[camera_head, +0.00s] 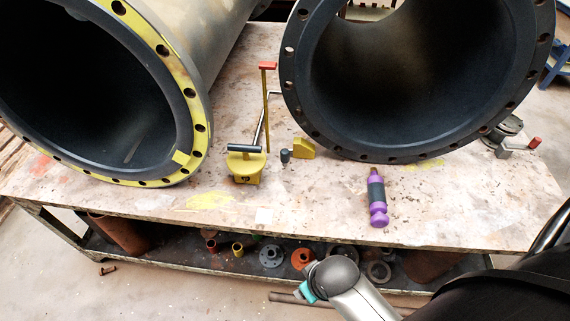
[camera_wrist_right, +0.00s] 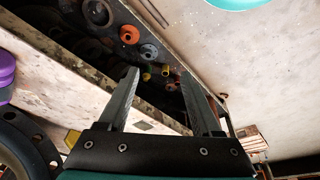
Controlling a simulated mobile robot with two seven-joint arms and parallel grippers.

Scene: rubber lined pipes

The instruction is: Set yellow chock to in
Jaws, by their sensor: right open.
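The yellow chock (camera_head: 304,147) is a small wedge block lying on the worktable close to the left lower rim of the right-hand pipe (camera_head: 300,95). A small dark knob (camera_head: 285,156) is just left of it; I cannot tell if they are joined. My right arm comes in from the lower right in the head view, its wrist in front of the table's front edge; its fingers are not visible there. In the right wrist view my right gripper (camera_wrist_right: 160,73) is open and empty, with the lower shelf beyond its fingers. My left gripper is not in view.
A yellow device with a black handle (camera_head: 245,163) and an upright red-topped lever (camera_head: 266,100) stand left of the chock. A yellow-rimmed pipe (camera_head: 185,85) fills the left. Flanges (camera_head: 271,256) lie on the lower shelf.

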